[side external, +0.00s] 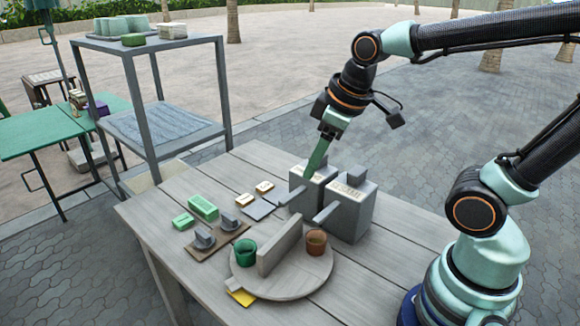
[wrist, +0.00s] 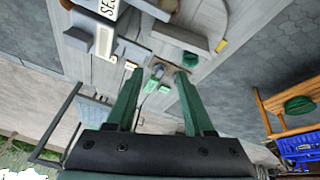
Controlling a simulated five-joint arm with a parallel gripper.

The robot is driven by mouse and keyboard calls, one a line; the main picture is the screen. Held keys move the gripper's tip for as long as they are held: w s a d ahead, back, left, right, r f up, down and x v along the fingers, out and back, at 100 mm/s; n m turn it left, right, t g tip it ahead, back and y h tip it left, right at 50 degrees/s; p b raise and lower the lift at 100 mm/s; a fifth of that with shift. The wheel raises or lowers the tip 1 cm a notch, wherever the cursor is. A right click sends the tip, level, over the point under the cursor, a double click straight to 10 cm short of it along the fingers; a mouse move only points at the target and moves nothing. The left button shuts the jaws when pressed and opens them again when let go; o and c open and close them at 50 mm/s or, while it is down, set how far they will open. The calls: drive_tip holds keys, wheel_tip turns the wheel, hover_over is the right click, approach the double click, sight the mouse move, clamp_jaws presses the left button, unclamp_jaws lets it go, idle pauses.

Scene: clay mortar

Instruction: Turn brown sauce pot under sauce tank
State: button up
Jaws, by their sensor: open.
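A brown pot (side external: 316,242) stands on the right part of a round grey turntable (side external: 300,284). A green pot (side external: 246,253) stands on its left part, with an upright grey divider (side external: 280,247) between them. Two grey box-shaped tanks with labels and front spouts stand behind: a left tank (side external: 298,178) and a right tank (side external: 352,214). My gripper (side external: 311,171) is above the table by the left tank, fingers pointing down; contact cannot be told. In the wrist view my gripper (wrist: 158,74) is open, with nothing held between its fingers. The turntable (wrist: 208,20) is partly seen there.
A yellow tab (side external: 240,297) lies at the turntable's front edge. Green blocks (side external: 203,207) and a brown board (side external: 218,243) with grey knobbed pieces lie to the left. Small pale-topped pieces (side external: 264,187) lie near the left tank. A metal shelf (side external: 165,130) stands behind the table.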

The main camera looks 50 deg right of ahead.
wheel_tip(320, 180, down, 4)
drive_tip(key=w+a+n+g, duration=0.2)
drive_tip(key=w+n, duration=0.1)
drive_tip(key=n, duration=0.5)
drive_tip(key=n+g, duration=0.2)
drive_tip(key=n, duration=0.5)
hover_over(282, 244)
drive_tip(key=w, duration=0.1)
drive_tip(key=f, duration=0.3)
drive_tip(key=d+f, duration=0.1)
drive_tip(key=f, duration=0.1)
drive_tip(key=shift+f, duration=0.15)
wheel_tip(282, 244, down, 12)
drive_tip(key=shift+f, duration=0.1)
clamp_jaws()
